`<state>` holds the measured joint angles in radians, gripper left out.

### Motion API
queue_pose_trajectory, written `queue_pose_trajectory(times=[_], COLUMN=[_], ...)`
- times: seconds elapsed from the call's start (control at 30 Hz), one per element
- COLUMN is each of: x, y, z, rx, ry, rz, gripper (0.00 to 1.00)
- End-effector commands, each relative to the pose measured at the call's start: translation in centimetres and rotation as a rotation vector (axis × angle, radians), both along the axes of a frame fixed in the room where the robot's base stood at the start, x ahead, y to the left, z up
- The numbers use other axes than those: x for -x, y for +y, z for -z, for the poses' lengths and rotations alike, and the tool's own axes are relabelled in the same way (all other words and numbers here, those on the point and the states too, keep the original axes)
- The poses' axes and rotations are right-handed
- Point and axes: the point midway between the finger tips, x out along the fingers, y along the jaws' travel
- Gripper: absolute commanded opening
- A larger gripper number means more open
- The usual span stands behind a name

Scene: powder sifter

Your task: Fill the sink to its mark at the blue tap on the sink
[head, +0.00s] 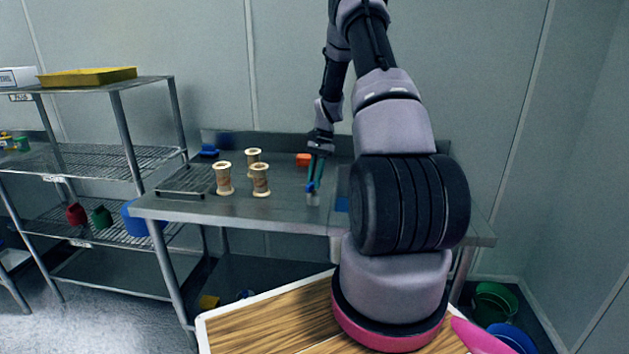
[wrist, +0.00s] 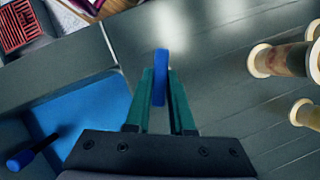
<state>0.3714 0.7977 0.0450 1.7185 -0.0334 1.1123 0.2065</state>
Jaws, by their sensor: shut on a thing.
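My gripper (head: 312,184) reaches down over the steel table, just left of the sink (head: 341,178). Its green fingers (wrist: 160,100) are closed on a narrow blue piece (wrist: 160,76), which looks like the blue tap's handle. It also shows in the head view (head: 311,187), above a small pale grey part. In the wrist view the sink (wrist: 60,72) lies at the left with a blue area inside; I cannot tell whether that is water. A black rod with a blue end (wrist: 20,161) shows at the lower left there. No fill mark can be made out, and my arm hides much of the sink in the head view.
Several wooden spools (head: 223,178) stand left of my gripper on the table (head: 290,208). An orange block (head: 303,159) and a blue object (head: 209,150) lie farther back. A wire shelf (head: 90,158) stands at the left. Bins (head: 494,303) stand on the floor at the right.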

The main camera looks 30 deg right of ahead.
Motion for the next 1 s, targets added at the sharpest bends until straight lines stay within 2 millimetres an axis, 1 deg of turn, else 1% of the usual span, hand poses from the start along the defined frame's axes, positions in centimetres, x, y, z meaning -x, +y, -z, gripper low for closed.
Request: queue_pose_trajectory(times=[0.2, 0.5, 0.7, 1.0], x=[-0.18, -0.23, -0.27, -0.28], y=[0.07, 0.12, 0.15, 0.17], z=[-0.02, -0.04, -0.05, -0.07], rx=[0.001, 0.001, 0.002, 0.001], ry=[-0.001, -0.002, -0.002, -0.002], rz=[-0.186, -0.370, -0.433, -0.457], gripper=[0.00, 0.00, 0.00, 0.00])
